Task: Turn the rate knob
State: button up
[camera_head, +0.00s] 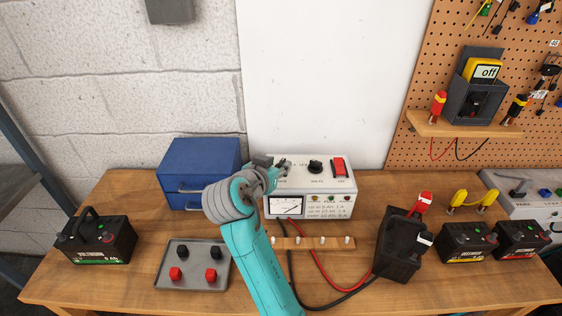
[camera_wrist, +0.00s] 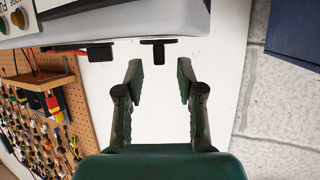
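The white charger (camera_head: 309,187) stands at the back of the bench, with a meter on its front. One black knob (camera_head: 316,166) shows on its sloped top, next to a red switch (camera_head: 338,167). My gripper (camera_head: 279,163) is over the left part of that top and largely hides what is there. In the wrist view my gripper (camera_wrist: 159,72) is open and empty. A dark T-shaped knob (camera_wrist: 158,48) sits just beyond the gap between the fingertips, apart from them. Another dark knob (camera_wrist: 98,52) is to its left. The knob labels are too small to read.
A blue drawer cabinet (camera_head: 198,169) stands close on the left of the charger. A wooden strip with pegs (camera_head: 313,243) and cables lie in front. A grey tray (camera_head: 192,281) and several black batteries stand on the bench. A white panel (camera_head: 320,80) is behind.

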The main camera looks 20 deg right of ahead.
aim_at(282, 162)
jog(key=shift+x, duration=1.7)
grip_shut()
